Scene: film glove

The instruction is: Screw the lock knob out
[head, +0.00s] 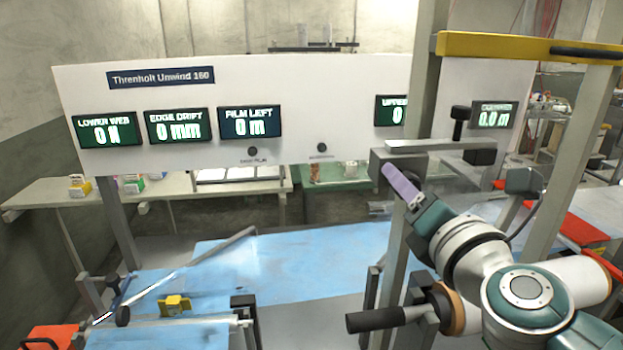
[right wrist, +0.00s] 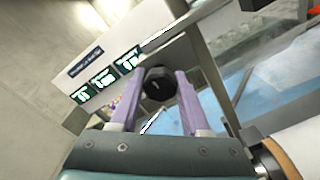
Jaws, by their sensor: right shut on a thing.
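The lock knob (right wrist: 158,84) is a dark, many-sided knob. In the right wrist view it sits between the two purple fingers of my right gripper (right wrist: 166,80), close to their tips. The gripper is shut on it. In the head view my right gripper (head: 396,180) reaches up and left to a dark grey block (head: 384,160) on the upright post, and the knob is hidden there by the fingers and block. I cannot tell how far the knob is threaded in. My left gripper is not in view.
A white panel with displays (head: 240,100) stands behind. A flat grey bar (head: 435,145) juts right just above the gripper. A yellow beam (head: 530,48) crosses at upper right. A black handle (head: 378,319) sticks out below. Blue film (head: 300,265) covers the low bed.

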